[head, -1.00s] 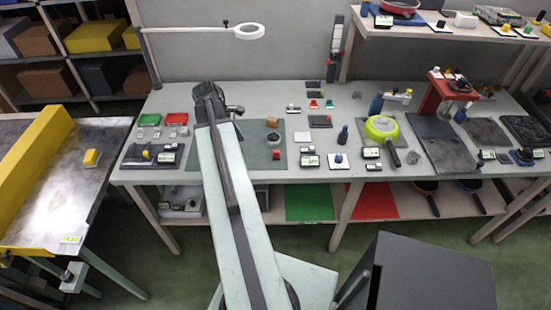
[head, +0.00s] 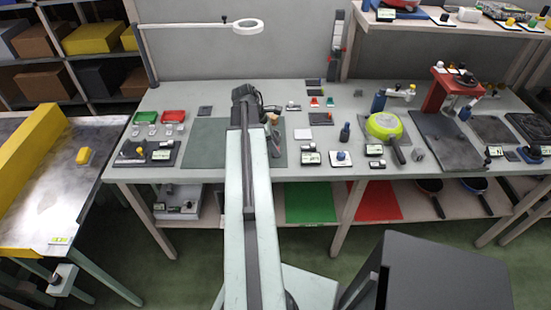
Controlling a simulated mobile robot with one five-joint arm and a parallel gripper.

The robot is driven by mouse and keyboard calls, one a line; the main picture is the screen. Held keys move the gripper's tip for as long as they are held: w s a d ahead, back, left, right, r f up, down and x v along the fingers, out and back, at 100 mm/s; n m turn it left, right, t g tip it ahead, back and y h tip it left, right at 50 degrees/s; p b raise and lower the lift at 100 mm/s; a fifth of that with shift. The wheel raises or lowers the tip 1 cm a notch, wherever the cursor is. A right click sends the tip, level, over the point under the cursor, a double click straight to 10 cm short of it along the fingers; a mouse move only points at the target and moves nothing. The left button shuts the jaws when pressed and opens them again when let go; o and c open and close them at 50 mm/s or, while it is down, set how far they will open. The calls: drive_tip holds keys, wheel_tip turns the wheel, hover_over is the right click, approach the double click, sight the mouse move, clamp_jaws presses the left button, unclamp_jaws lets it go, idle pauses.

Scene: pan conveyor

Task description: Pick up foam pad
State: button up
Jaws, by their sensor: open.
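My gripper (head: 272,122) is at the end of my arm over the right part of the dark green mat (head: 210,150). It is open, though its fingers are small and dark here. Part of the mat and whatever lies under the gripper are hidden. I cannot tell for certain which thing is the foam pad.
Red and green trays (head: 174,117) stand at the left of the bench. A dark bottle (head: 345,132), a lime-green pan (head: 386,128) and a red stand (head: 448,90) are to the right. A ring lamp (head: 248,26) hangs above the back edge.

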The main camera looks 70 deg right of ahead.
drive_tip(key=shift+b+x, duration=0.35)
drive_tip(key=shift+x, duration=0.75)
drive_tip(key=shift+r, duration=0.15)
drive_tip(key=shift+w, duration=0.1)
clamp_jaws()
wheel_tip(320, 180, up, 10)
drive_tip(key=p, duration=1)
